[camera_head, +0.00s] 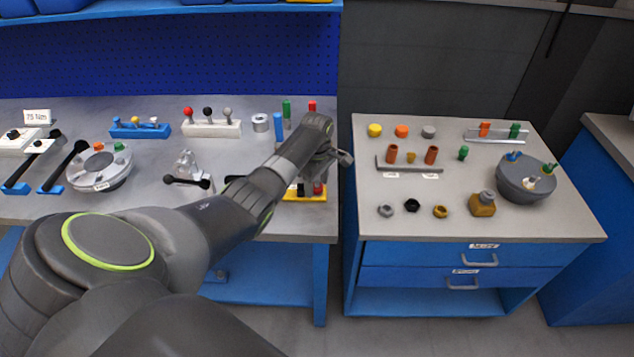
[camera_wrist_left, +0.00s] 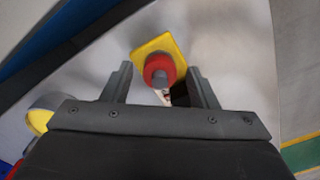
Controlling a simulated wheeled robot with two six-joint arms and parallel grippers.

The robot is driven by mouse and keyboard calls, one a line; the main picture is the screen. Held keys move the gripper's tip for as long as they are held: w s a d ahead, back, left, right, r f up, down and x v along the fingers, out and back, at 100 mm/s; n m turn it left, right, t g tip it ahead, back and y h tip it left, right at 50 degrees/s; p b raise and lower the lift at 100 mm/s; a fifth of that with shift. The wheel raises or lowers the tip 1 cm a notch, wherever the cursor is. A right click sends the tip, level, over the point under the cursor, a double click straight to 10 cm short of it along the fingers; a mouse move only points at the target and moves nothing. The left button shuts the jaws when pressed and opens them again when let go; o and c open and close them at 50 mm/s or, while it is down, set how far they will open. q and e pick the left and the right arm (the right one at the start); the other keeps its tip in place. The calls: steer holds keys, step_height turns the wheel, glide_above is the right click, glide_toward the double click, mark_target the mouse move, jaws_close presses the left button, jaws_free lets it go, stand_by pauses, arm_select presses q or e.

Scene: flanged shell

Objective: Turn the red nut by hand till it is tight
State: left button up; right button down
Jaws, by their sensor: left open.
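A red round piece (camera_wrist_left: 160,69), which looks like the red nut, sits on a yellow plate (camera_wrist_left: 150,48) in the left wrist view. A grey stud or pin shows at its lower edge. In the head view, a red piece (camera_head: 318,188) stands on a yellow base (camera_head: 305,198) at the bench's front right corner, partly behind my left arm. My left gripper (camera_head: 338,157) is above that corner. In the wrist view its open fingers (camera_wrist_left: 160,82) stand on either side of the red piece, with gaps on both sides. My right gripper is out of view.
A grey flanged shell (camera_head: 100,168) with coloured pieces is at the bench's left. Lever tools and a blue rack (camera_head: 140,130) stand nearby. A gap separates bench and cabinet.

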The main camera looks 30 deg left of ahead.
arm_select(q)
steer(key=c, duration=1)
